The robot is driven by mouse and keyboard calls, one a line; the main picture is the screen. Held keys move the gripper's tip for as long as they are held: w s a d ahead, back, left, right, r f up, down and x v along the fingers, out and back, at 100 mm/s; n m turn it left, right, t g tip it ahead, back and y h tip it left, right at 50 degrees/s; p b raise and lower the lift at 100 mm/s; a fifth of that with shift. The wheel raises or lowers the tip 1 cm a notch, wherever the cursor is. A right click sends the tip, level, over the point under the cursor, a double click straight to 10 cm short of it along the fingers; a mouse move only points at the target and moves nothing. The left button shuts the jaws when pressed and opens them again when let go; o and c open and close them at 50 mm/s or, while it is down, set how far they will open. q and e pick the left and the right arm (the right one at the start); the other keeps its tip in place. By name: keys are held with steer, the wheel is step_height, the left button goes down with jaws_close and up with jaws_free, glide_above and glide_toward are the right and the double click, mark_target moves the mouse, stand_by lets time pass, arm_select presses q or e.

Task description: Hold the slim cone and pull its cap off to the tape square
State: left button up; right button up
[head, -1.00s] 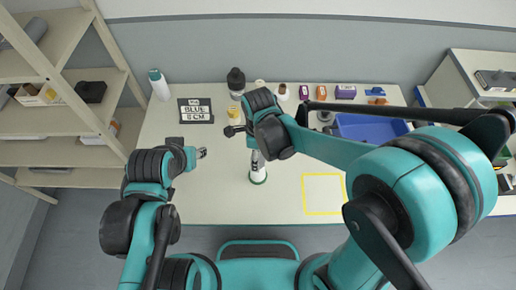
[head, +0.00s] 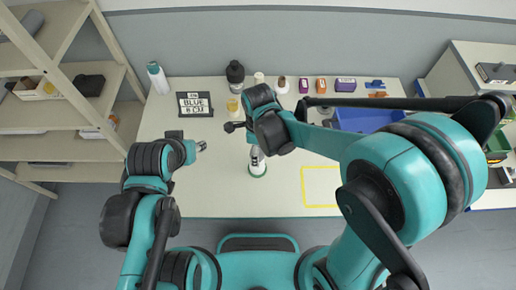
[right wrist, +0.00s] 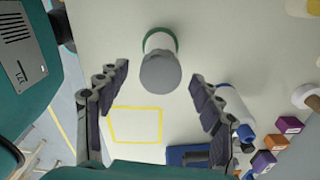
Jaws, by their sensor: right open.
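The slim cone (head: 257,170) stands upright on the table, white with a green base ring. In the right wrist view, its white body (right wrist: 158,42) and green ring show behind the rounded grey cap (right wrist: 161,73). My right gripper (right wrist: 160,88) is open, its fingers on either side of the cap with gaps; the arm hides most of it in the head view. My left gripper (head: 200,146) is left of the cone, apart from it and apparently empty; its jaw state is too small to tell. The yellow tape square (head: 320,206) lies empty to the right, partly behind my right arm.
Small boxes (head: 345,85) line the back edge. A blue bin (head: 365,119) is at the right. The table in front of the cone is clear.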

step_height(320, 180, up, 20)
stand_by(1.0)
